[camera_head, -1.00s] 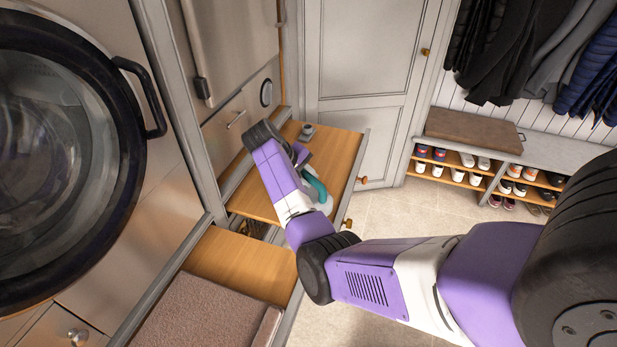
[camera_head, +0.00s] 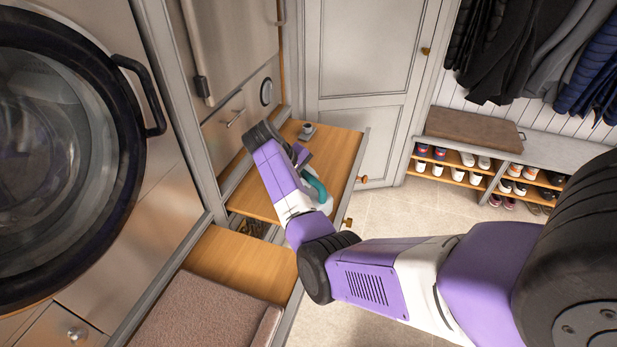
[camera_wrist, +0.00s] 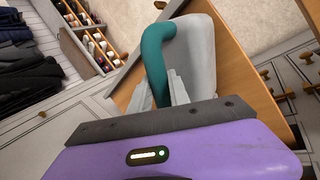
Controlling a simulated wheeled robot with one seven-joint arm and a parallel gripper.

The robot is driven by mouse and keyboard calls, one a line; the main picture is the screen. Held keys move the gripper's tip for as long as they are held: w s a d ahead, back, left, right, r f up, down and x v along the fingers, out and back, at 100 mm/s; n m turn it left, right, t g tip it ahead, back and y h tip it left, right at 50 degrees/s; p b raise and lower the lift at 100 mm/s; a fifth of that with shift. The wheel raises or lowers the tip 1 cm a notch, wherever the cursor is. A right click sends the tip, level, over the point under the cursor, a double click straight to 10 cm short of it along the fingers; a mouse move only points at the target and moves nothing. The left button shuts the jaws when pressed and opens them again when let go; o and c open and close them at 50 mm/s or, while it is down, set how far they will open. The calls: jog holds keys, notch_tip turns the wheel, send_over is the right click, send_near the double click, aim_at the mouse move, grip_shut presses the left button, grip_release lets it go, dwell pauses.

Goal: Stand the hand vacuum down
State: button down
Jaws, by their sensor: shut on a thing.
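The hand vacuum has a pale grey body and a teal handle. In the head view the vacuum (camera_head: 316,187) shows just right of my forearm, partly hidden by it, over the wooden pull-out surface (camera_head: 338,160). In the wrist view the vacuum (camera_wrist: 196,55) is ahead of my gripper (camera_wrist: 170,88), whose two pale fingers are closed on the teal handle. The wooden surface (camera_wrist: 233,75) shows behind and beside the body. I cannot tell whether the vacuum's base touches it.
A small grey object (camera_head: 307,131) stands at the far end of the wooden surface. A lower wooden surface (camera_head: 236,262) and a brown textured pad (camera_head: 203,312) lie nearer. A washer door (camera_head: 60,150) is at left. Shoe cubbies (camera_head: 490,180) stand at right, with clear floor (camera_head: 385,205) between.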

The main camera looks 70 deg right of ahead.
jog(key=shift+r, duration=0.1)
jog(key=c, duration=1.1)
grip_release()
jog(key=shift+c, duration=0.2)
jog(key=v, duration=0.7)
jog(key=shift+w+a+r+b, duration=0.15)
jog(key=shift+a+r+b, duration=0.15)
jog(key=shift+b, duration=0.1)
jog(key=shift+d, duration=0.1)
